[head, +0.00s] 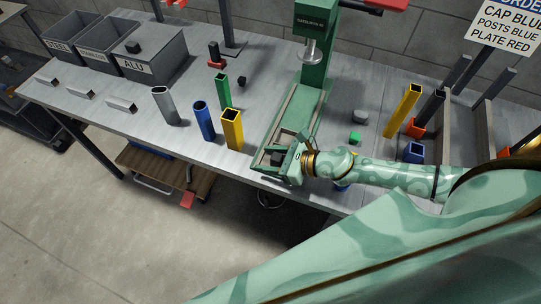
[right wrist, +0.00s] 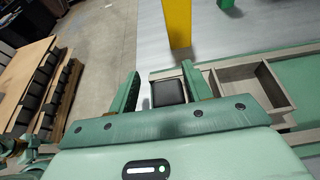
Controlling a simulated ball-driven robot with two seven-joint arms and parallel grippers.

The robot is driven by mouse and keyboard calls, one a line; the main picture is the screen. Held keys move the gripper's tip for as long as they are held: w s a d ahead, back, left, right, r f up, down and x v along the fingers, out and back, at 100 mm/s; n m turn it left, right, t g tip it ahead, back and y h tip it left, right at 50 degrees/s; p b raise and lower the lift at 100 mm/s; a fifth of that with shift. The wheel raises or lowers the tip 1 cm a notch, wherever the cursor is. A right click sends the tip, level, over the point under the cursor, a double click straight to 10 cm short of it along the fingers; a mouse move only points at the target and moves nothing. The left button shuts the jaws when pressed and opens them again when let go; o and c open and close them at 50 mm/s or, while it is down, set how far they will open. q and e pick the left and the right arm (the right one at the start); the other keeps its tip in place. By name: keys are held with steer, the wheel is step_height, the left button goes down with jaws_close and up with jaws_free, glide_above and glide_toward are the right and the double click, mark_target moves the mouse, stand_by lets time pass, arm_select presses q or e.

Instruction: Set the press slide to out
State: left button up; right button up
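The green press (head: 314,55) stands on the workbench, its long bed running toward the front edge. The press slide (head: 286,139), a pale frame with a recess, is at the near end of the bed; it also shows in the right wrist view (right wrist: 286,112). A black block-like handle (right wrist: 167,93) is at the slide's end. My right gripper (head: 284,158) is at this end. In the right wrist view its fingers (right wrist: 160,85) are apart, on either side of the handle, with a gap on the left; contact on the right is unclear. My left gripper is out of view.
Yellow (head: 232,130), blue (head: 204,121), green (head: 223,90) and grey (head: 164,106) tubes stand left of the press. Labelled bins (head: 150,55) are at the back left. A yellow post (head: 403,111) and brackets are right. The floor in front is partly clear.

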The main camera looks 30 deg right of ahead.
steer(key=shift+w+d, duration=0.1)
steer(key=shift+s+d, duration=0.2)
steer(key=v, duration=1.5)
steer(key=shift+s+r, duration=0.3)
steer(key=shift+s, duration=0.1)
